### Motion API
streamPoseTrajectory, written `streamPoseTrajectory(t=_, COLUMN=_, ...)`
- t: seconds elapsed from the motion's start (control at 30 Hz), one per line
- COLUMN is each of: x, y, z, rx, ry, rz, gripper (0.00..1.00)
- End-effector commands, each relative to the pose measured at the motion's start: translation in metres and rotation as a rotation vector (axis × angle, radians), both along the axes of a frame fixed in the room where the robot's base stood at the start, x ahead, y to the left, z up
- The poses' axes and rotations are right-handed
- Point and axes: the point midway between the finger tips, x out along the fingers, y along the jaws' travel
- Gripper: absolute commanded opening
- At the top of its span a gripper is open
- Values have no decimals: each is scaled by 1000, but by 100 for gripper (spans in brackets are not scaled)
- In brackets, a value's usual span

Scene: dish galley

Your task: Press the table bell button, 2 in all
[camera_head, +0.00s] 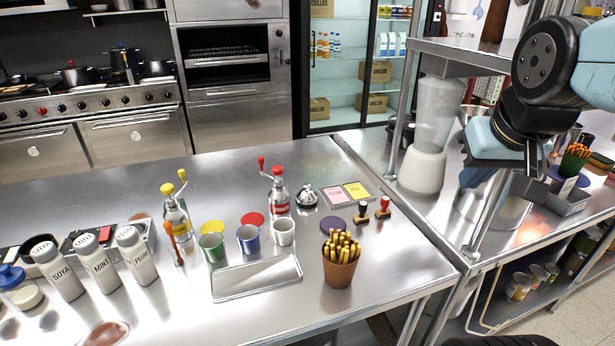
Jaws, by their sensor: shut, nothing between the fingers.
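The table bell (307,196) is a small silver dome with a button on top. It stands upright on the steel counter (390,270), between the red-topped grinder and the pink and yellow pads. My gripper (497,178) hangs at the right, over the right-hand counter beside the blender. It is shut and empty, well apart from the bell. The bell is in plain view and nothing touches its button.
A red-topped grinder (279,190) stands close left of the bell. Two stamps (373,211) and a pot of yellow sticks (340,268) are nearby. The blender (427,150) and a shelf post (400,95) stand between my gripper and the bell.

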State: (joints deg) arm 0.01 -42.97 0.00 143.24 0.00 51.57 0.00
Motion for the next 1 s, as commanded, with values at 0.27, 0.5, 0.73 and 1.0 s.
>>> streamPoseTrajectory(t=0.27, x=1, y=1, z=1, rx=3, ry=-1, rz=1, gripper=0)
streamPoseTrajectory(t=0.5, x=41, y=26, z=3, rx=83, ry=-25, rz=47, gripper=0)
streamPoseTrajectory(t=0.73, x=114, y=85, z=2, rx=235, ry=-77, rz=83, gripper=0)
streamPoseTrajectory(t=1.0, x=195, y=152, z=-16, rx=387, ry=-125, rz=53, gripper=0)
